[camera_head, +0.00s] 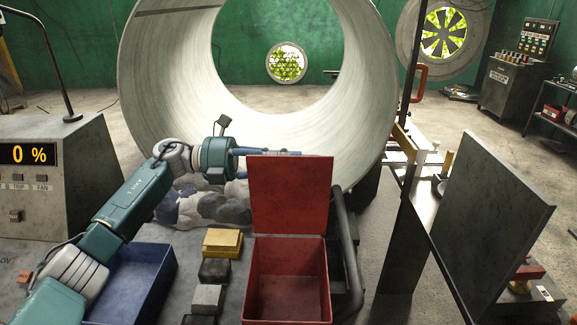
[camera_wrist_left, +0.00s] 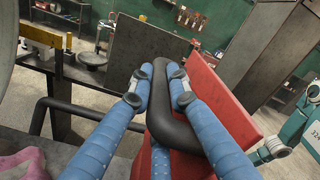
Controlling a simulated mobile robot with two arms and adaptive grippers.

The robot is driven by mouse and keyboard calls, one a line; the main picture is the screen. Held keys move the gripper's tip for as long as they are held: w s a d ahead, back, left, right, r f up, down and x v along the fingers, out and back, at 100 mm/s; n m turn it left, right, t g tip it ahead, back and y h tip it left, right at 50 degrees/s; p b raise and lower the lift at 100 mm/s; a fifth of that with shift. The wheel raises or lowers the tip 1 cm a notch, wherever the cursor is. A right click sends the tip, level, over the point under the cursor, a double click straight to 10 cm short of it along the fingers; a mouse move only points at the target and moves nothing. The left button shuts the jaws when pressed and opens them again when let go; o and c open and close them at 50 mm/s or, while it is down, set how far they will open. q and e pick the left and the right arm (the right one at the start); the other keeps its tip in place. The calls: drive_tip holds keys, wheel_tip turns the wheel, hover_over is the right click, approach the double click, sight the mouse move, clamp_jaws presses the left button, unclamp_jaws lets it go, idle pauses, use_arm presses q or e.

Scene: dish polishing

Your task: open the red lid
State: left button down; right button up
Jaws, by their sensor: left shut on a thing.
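The red lid (camera_head: 291,195) stands upright, hinged open at the back edge of the red box (camera_head: 256,285). The box's inside shows and looks empty. My left gripper (camera_head: 297,153) is behind the lid's top edge, its blue fingers partly hidden by the lid. In the left wrist view, the gripper (camera_wrist_left: 160,78) has its two fingers on either side of a thick black handle (camera_wrist_left: 159,105), shut on it. The handle runs along the outer face of the red lid (camera_wrist_left: 232,108). My right gripper is in neither view.
A blue bin (camera_head: 137,280) and a column of blocks with a yellow one (camera_head: 222,242) on top lie left of the box. A black rail (camera_head: 347,255) runs close on its right. A dark upright panel (camera_head: 490,225) stands further right. A large metal ring (camera_head: 160,80) rises behind.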

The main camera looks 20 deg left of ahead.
use_arm(q)
drive_tip(key=shift+w+a+f+n, duration=0.15)
drive_tip(key=shift+w+n, duration=0.15)
drive_tip(key=shift+w, duration=0.2)
drive_tip(key=c, duration=1.6)
unclamp_jaws()
drive_tip(key=shift+c, duration=0.2)
drive_tip(key=shift+a, duration=0.1)
drive_tip(key=v, duration=1.2)
drive_tip(key=shift+f, duration=0.1)
